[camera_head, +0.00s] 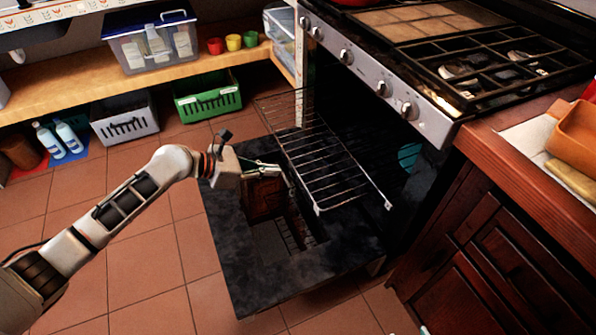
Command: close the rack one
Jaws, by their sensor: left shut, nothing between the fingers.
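The oven rack (322,160) is a wire grid that sticks out of the open oven (375,135) above the lowered dark oven door (237,255). Its inner end is in the dark oven opening. My left gripper (281,169) is shut and empty, at the outer front edge of the rack, on the side away from the oven. I cannot tell whether its fingertips touch the wires. My right gripper is not in view.
The stove's knob panel (382,88) hangs above the opening, and a wooden cabinet (500,250) stands at its right. A low shelf (85,88) with bins is at the back left. The tiled floor left of the door is clear except for my arm above it.

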